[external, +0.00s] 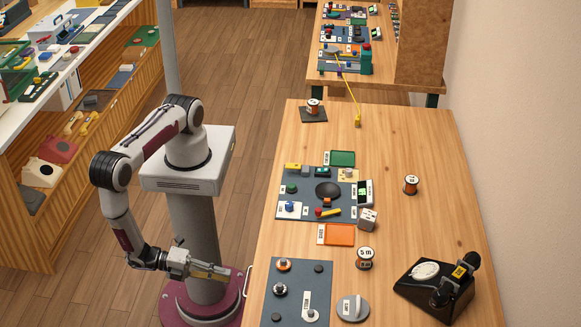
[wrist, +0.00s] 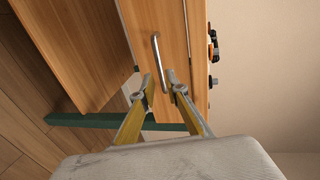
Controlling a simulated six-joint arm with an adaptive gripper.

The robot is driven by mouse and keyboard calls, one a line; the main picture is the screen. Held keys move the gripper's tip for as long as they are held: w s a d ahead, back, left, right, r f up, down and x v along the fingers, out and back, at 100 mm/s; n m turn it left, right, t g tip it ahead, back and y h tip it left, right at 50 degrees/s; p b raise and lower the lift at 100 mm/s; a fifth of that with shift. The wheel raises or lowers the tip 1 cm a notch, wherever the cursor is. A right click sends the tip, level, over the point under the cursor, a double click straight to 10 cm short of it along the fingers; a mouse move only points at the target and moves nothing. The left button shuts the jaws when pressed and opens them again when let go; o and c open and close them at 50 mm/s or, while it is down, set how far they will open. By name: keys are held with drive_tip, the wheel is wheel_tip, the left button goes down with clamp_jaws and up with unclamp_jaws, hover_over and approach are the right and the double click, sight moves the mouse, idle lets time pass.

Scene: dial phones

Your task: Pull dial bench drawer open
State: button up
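The dial bench (external: 420,140) is a light wooden table on the right in the external view. Its drawer front (wrist: 172,30) shows in the wrist view, with a slim silver bar handle (wrist: 158,60). The handle also shows at the bench's left edge in the external view (external: 248,281). My gripper (wrist: 162,82) has yellow fingers with grey tips, spread apart, with nothing held. The lower end of the handle lies between the fingertips in the wrist picture; I cannot tell how deep. In the external view my gripper (external: 226,273) is low, left of the handle.
On the bench top are a black dial phone (external: 437,290), a dark panel with knobs (external: 296,293), a control board (external: 318,194) and several spools. A green bench leg (wrist: 85,121) shows in the wrist view. Wooden shelves (external: 100,130) stand at left, with open floor between.

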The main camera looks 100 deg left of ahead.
sight(246, 279)
drive_tip(key=shift+w, duration=0.1)
drive_tip(key=shift+x, duration=3.8)
drive_tip(key=shift+c, duration=0.4)
clamp_jaws()
